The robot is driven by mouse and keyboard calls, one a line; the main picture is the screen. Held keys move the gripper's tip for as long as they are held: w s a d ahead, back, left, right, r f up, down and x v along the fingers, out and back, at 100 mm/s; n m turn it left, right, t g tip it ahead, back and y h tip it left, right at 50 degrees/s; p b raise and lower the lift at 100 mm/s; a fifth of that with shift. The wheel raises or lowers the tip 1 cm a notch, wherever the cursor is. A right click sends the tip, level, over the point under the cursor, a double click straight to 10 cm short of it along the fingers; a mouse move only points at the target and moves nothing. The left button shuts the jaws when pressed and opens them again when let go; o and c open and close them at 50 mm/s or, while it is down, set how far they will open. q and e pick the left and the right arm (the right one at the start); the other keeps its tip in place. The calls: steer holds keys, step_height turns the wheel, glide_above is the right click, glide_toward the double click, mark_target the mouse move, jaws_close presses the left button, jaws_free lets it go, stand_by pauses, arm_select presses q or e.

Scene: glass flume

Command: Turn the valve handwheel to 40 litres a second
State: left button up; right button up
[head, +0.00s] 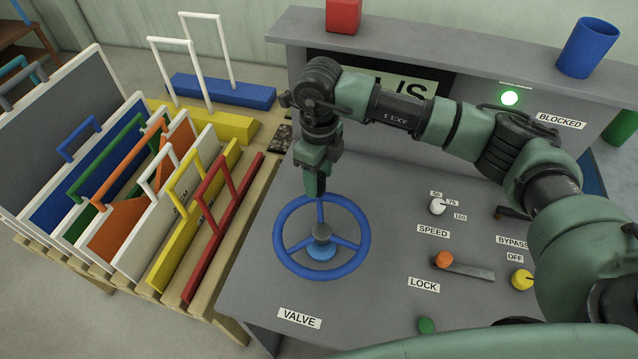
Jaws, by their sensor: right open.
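The blue valve handwheel (283,220) lies on the grey sloping console, above the label VALVE (299,318). It has a few spokes and a grey hub. My right gripper (320,192) points down at the far side of the rim, by the top spoke. It is open; I cannot tell whether its fingers are around the rim or just above it. The dark display with the L/S panel (424,83) is mostly hidden behind my right arm, and no flow figure is readable. My left gripper is not in view.
The console holds a white SPEED knob (437,206), an orange-ended LOCK lever (443,259), a yellow knob (522,279) and a green button (426,325). A red block (343,15) and blue cup (588,48) stand on the ledge. A rack of coloured panels (120,215) stands left.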

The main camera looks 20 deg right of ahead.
steer(key=shift+r+b, duration=0.65)
steer(key=shift+r, duration=2)
steer(key=shift+s+f, duration=0.1)
